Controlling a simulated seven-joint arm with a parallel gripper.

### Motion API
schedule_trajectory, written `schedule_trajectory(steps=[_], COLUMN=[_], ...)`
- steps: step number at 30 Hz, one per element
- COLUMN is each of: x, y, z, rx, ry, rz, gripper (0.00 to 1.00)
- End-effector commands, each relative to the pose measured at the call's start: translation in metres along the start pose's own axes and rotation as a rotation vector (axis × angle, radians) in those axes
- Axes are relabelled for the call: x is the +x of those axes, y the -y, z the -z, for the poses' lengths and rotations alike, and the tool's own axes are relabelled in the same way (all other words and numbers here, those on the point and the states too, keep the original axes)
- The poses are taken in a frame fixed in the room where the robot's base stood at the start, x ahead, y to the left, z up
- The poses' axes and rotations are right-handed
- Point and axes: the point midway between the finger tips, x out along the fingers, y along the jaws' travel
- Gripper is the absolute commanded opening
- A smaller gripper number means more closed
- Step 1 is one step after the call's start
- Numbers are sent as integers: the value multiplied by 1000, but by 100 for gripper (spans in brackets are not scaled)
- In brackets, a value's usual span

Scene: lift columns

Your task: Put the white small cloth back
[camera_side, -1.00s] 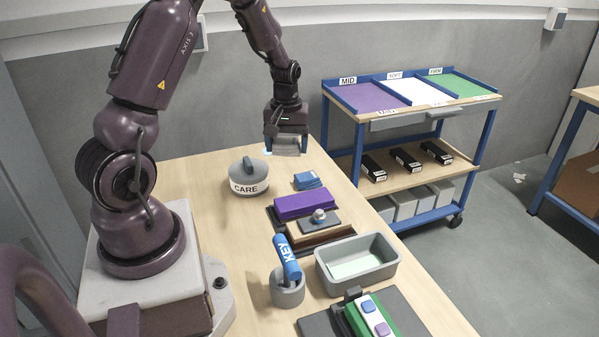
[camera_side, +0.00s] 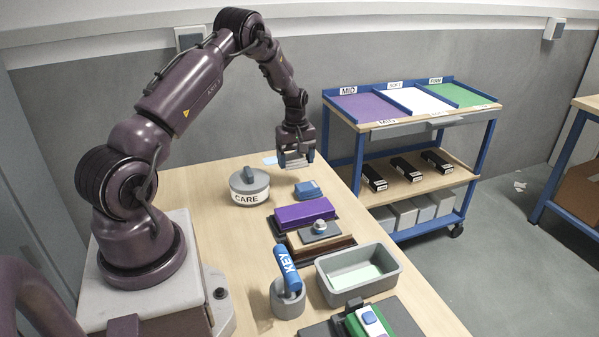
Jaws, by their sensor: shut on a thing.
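My gripper (camera_side: 297,157) is at the far end of the wooden table, its fingers pointing down. It is shut on a pale, whitish-grey thing (camera_side: 295,164) that looks like the white small cloth; the fingers hide part of it. The held thing seems to be just above the table, but I cannot tell the gap. The trolley's top has three marked trays: purple MID (camera_side: 372,107), white middle (camera_side: 420,100) and green (camera_side: 459,94).
A grey CARE pot (camera_side: 249,192) and a folded blue cloth (camera_side: 308,190) are nearest my gripper. A purple block (camera_side: 304,213), KEY holder (camera_side: 288,300) and grey bin (camera_side: 392,267) stand nearer the camera. The trolley is beyond the table's right edge.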

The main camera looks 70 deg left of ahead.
Motion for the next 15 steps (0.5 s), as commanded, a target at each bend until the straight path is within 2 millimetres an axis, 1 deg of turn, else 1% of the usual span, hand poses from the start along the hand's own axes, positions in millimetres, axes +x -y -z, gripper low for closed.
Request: schedule_trajectory(steps=[1,3,11,15], x=[9,16,28,49], y=[-4,-9,-17,-17], z=[5,9,16,15], rx=[0,0,1,0], ry=[0,0,0,2], rz=[0,0,-1,1], gripper=[52,52,52,52])
